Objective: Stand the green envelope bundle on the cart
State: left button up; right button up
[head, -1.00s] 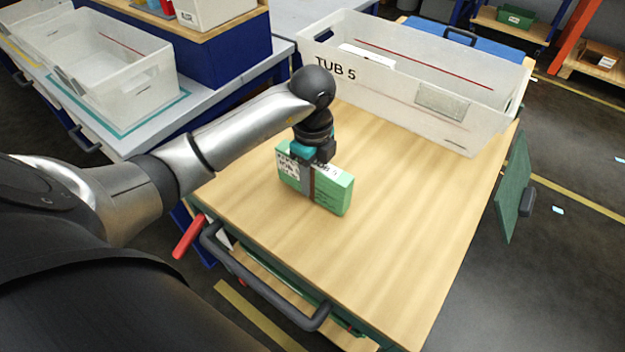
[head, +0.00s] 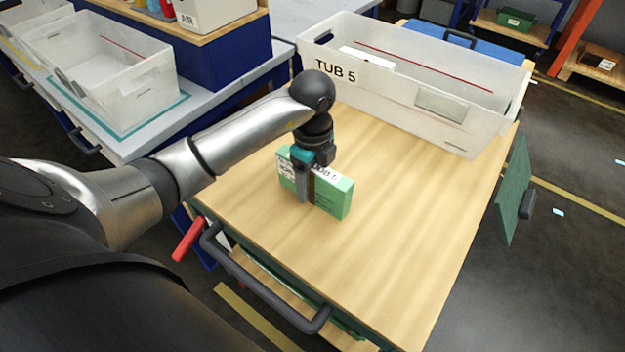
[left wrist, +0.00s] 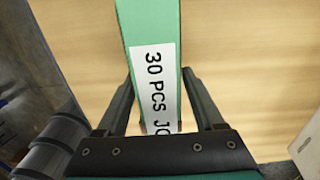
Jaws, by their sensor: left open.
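The green envelope bundle (head: 330,193) stands upright on the wooden top of the cart (head: 400,230), near its left side. It has a dark band around it and white labels. In the left wrist view the bundle (left wrist: 137,20) shows its narrow top edge with a label reading "30 PCS". My left gripper (head: 303,190) is at the bundle, pointing down. Its two fingers, seen in the left wrist view (left wrist: 158,90), are open, one on each side of the bundle with gaps showing. My right gripper is not in view.
A translucent tub marked TUB 5 (head: 390,95) stands at the back of the cart. Another tub (head: 130,95) sits on a grey table at the left. A dark handle (head: 265,285) runs along the cart's near edge. The cart top right of the bundle is clear.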

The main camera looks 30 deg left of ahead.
pick_arm(q)
notch_tip(320, 180, up, 11)
jog(key=p, duration=0.3)
jog(key=shift+r, duration=0.55)
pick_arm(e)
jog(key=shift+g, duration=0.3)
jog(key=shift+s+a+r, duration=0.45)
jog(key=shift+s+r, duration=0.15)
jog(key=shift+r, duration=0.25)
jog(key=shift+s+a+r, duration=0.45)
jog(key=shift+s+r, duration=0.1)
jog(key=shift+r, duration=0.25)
